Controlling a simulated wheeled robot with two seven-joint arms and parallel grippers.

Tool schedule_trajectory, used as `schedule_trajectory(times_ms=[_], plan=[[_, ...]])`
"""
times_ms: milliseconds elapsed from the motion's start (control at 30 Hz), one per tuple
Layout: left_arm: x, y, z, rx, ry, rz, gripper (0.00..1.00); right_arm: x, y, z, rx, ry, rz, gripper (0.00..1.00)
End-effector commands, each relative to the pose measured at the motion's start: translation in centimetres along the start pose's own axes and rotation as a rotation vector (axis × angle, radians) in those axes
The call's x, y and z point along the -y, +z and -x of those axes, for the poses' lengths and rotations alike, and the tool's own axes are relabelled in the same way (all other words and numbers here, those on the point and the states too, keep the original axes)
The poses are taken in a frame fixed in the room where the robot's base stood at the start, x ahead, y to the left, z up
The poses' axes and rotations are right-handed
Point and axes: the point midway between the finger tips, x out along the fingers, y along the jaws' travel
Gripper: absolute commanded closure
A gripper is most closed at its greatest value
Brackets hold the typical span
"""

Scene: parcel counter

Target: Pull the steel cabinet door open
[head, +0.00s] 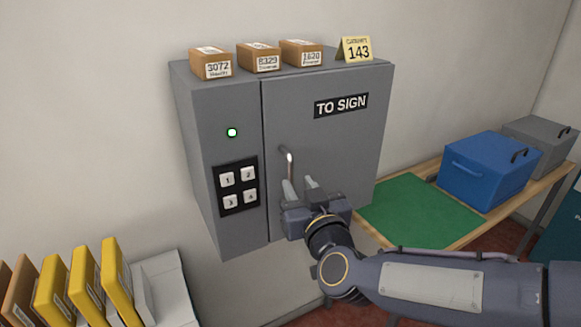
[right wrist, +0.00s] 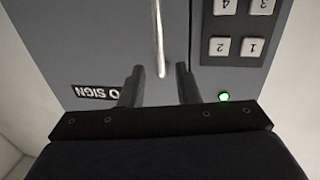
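The grey steel cabinet (head: 225,215) hangs on the wall in the head view. Its door (head: 330,140), marked "TO SIGN", looks closed. The door has a thin upright metal handle (head: 290,165) near its left edge. The handle also shows in the right wrist view (right wrist: 160,40), lying between the two fingers. My right gripper (head: 301,186) is open at the lower part of the handle, in front of the door. In the right wrist view its fingers (right wrist: 158,80) stand apart with gaps on both sides of the handle. My left gripper is not in view.
A keypad (head: 238,187) and a lit green light (head: 232,132) are left of the door. A table with a green mat (head: 420,210) and blue bin (head: 487,170) is at right. Yellow parcels (head: 85,280) stand lower left.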

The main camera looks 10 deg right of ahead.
Motion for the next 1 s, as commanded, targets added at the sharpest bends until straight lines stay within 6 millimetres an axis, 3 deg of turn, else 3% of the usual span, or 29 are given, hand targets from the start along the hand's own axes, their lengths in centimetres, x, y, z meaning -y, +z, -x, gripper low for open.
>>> schedule_trajectory(times_ms=[200,400,767,1000], plan=[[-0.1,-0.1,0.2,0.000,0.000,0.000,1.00,-0.1,0.1,-3.7,0.003,0.001,0.001,0.71],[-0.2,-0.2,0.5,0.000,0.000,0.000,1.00,0.0,0.0,-6.0,0.002,-0.001,-0.001,0.71],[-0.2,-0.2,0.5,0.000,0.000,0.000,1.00,0.0,0.1,-6.6,0.001,-0.003,-0.001,0.71],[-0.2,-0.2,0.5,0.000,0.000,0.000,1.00,0.0,0.1,-6.5,0.001,-0.003,-0.002,1.00]])
